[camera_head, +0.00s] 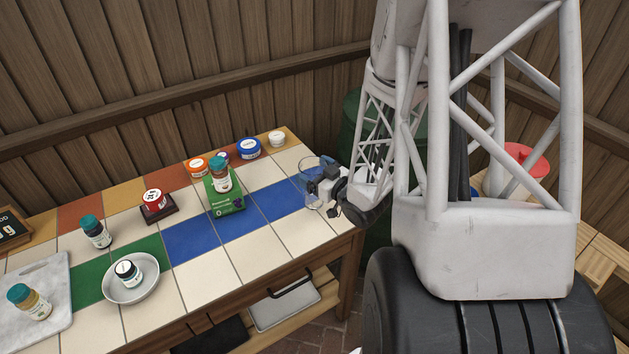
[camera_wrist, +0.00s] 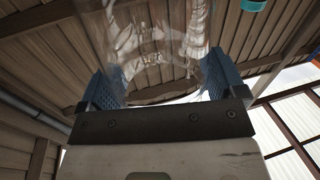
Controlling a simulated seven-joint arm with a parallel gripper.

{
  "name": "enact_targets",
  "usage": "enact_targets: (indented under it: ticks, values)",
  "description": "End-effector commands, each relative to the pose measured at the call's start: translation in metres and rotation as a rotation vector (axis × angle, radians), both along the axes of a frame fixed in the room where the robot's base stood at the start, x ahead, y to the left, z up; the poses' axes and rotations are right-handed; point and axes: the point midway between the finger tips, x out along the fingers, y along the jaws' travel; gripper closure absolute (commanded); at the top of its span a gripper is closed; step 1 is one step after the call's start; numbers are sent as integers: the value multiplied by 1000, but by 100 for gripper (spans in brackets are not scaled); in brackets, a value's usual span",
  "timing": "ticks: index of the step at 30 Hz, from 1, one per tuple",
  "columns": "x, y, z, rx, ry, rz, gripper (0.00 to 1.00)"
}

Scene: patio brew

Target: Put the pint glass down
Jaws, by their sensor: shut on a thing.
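The clear pint glass (camera_head: 311,186) is at the right end of the tiled table, over or on the blue and white tiles. My gripper (camera_head: 327,187) is at its right side and is shut on it. In the wrist view the glass (camera_wrist: 152,35) stands between the two blue finger pads of my gripper (camera_wrist: 158,85). The glass looks upright in the head view. Whether its base touches the tiles I cannot tell. My arm hides what is just right of the glass.
On the tiled table (camera_head: 258,258), a green box (camera_head: 225,205) carries a teal-lidded jar (camera_head: 220,178). Behind are a white jar (camera_head: 277,139), a blue tin (camera_head: 249,148) and an orange tin (camera_head: 196,168). A bowl (camera_head: 148,290) with a jar stands at front left. Tiles left of the glass are clear.

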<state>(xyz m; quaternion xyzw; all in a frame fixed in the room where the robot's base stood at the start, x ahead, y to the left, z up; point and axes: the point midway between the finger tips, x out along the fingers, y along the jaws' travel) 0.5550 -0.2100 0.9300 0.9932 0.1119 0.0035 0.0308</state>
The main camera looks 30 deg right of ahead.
Motion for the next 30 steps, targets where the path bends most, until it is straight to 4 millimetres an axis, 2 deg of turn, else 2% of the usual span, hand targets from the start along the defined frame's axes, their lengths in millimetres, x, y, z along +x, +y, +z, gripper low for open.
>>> enact_targets:
  ticks: [17,30]
  values:
    - [0,0,-33,0,0,0,64]
    - [0,0,-36,0,0,0,64]
